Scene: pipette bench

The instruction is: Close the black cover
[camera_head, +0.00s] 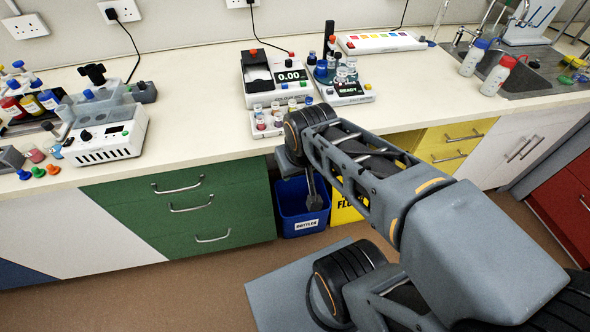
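A white balance (285,88) stands on the bench and its display reads 0.00. A black cover-like part (257,75) with a small red knob sits on its left side. It looks raised at the back, but I cannot tell how far open it is. My gripper (312,196) hangs in front of the bench edge, below the countertop and above the blue bin. It is apart from the balance. Its fingers are small and partly hidden by my wrist, so I cannot tell whether they are open.
A rack of small vials (281,119) stands in front of the balance. A device reading READY (349,88) with bottles is right of it. A white machine (107,137) and colored bottles are at left. Below are a blue bin (301,207) and a yellow bin (345,209).

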